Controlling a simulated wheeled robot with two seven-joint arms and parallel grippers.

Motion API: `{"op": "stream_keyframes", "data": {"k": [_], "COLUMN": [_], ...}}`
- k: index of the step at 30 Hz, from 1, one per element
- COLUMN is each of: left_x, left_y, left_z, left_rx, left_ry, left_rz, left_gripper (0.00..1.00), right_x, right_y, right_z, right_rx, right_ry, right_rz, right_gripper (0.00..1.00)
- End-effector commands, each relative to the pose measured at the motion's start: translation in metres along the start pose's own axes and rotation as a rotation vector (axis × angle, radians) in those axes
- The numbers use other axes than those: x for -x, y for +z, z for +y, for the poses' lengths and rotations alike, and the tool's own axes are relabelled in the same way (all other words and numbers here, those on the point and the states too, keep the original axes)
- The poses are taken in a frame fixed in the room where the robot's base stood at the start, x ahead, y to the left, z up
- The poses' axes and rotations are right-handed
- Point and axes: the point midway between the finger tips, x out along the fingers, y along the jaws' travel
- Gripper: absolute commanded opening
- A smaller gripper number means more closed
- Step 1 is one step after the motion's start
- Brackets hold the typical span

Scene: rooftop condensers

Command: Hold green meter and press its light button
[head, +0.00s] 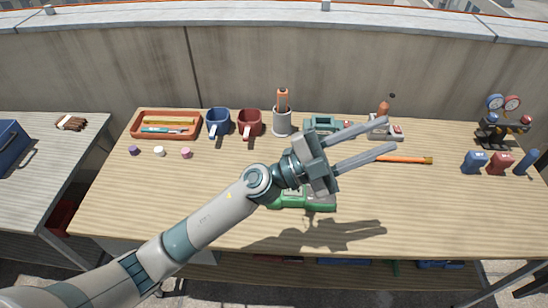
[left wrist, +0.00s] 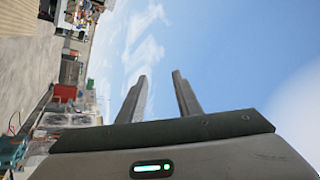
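The green meter (head: 288,201) lies on the wooden workbench, near the middle front. My left arm and gripper partly cover it in the head view, and I cannot make out its light button. My left gripper (head: 393,135) is above the bench, with its fingers spread and pointing right and slightly up in the picture. Nothing is between the fingers. In the left wrist view the two fingers of the left gripper (left wrist: 160,88) stand apart against the sky. My right gripper is not in view.
An orange tray (head: 136,130), a blue mug (head: 218,123), a red mug (head: 250,123) and a grey cup (head: 282,122) line the back. An orange stick (head: 405,159) lies to the right. Gauges (head: 500,110) stand at the far right. The front left of the bench (head: 150,200) is clear.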

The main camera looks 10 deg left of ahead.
Motion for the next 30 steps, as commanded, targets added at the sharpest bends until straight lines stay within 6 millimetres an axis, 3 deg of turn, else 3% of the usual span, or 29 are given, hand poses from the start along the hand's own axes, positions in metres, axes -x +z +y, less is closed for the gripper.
{"op": "stream_keyframes", "data": {"k": [3, 6, 9, 13, 17, 21, 25, 30], "left_x": [-0.012, -0.004, 0.017, 0.062, 0.119, 0.174, 0.209, 0.230], "left_y": [-0.011, -0.005, 0.013, 0.055, 0.107, 0.153, 0.176, 0.187], "left_z": [0.043, 0.081, 0.112, 0.131, 0.118, 0.079, 0.040, 0.013], "left_rx": [-0.090, -0.154, -0.215, -0.285, -0.346, -0.388, -0.406, -0.413], "left_ry": [0.267, 0.509, 0.764, 1.102, 1.431, 1.704, 1.859, 1.946], "left_rz": [0.118, 0.173, 0.186, 0.130, -0.011, -0.212, -0.374, -0.488], "left_gripper": [0.31, 0.31, 0.31, 0.31, 0.31, 0.31, 0.31, 0.31], "right_x": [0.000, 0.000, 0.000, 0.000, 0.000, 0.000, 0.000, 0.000], "right_y": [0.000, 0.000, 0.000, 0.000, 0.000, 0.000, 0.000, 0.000], "right_z": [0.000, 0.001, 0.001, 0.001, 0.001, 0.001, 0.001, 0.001], "right_rx": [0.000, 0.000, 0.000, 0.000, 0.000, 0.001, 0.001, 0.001], "right_ry": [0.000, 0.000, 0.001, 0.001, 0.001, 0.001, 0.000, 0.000], "right_rz": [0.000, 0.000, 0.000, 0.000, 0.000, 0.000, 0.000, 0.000], "right_gripper": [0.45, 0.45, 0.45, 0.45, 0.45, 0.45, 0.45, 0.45]}}
